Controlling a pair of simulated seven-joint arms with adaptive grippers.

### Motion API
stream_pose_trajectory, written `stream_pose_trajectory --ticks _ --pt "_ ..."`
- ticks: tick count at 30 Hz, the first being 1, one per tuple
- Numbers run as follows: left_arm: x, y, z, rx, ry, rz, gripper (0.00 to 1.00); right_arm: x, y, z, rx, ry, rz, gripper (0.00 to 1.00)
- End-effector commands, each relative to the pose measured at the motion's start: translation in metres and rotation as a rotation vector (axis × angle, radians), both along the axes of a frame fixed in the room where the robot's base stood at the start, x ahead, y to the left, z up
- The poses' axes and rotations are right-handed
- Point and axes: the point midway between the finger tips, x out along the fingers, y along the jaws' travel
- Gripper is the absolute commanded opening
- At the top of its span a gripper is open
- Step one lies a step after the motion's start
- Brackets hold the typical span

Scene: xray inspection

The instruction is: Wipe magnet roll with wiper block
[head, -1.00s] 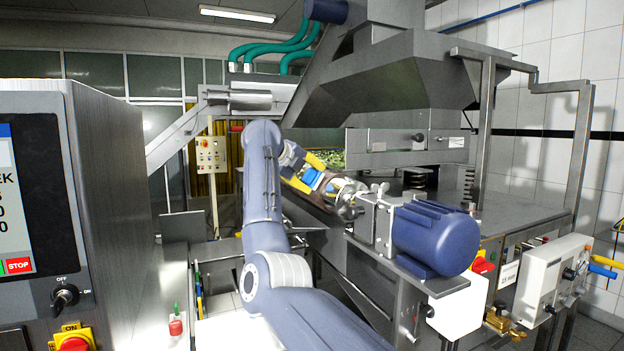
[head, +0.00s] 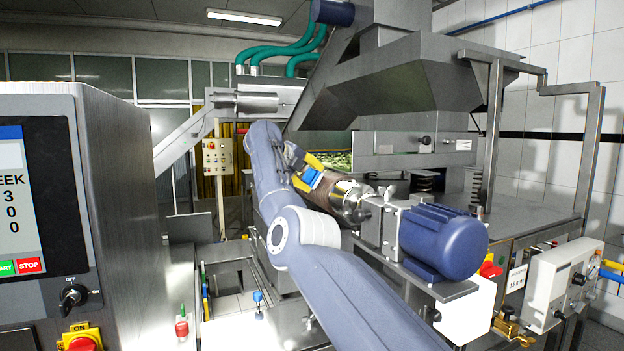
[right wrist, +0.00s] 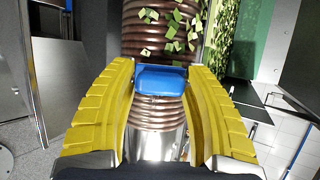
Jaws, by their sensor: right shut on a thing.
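The magnet roll (head: 335,193) is a brown, ringed cylinder with a shiny steel end towards the blue motor in the head view. In the right wrist view the roll (right wrist: 135,45) carries green and pale flakes beyond the block; the stretch on the near side looks bare. My right gripper (head: 306,172), with yellow fingers, is shut on the blue wiper block (head: 313,179). In the right wrist view the block (right wrist: 160,80) sits between the fingertips, over the roll and apparently against it; the contact itself is hidden. My left gripper is not in view.
The blue motor (head: 443,240) stands at the roll's near end. A conveyor with green flakes (head: 335,160) lies behind the roll, under a steel hood (head: 400,85). A control cabinet (head: 120,180) stands at left. A small blue-handled tool (head: 258,297) stands below.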

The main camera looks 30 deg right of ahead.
Motion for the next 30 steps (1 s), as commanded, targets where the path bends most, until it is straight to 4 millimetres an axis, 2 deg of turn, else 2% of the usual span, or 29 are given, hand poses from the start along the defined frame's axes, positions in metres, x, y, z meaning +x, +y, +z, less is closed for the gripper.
stream_pose_trajectory --ticks 15,30 --pt "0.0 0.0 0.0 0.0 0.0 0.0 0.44 0.005 0.001 0.0 0.0 -0.002 0.001 0.24" --pt "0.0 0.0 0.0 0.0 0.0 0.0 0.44 -0.022 0.004 -0.001 0.002 -0.004 0.001 0.24"
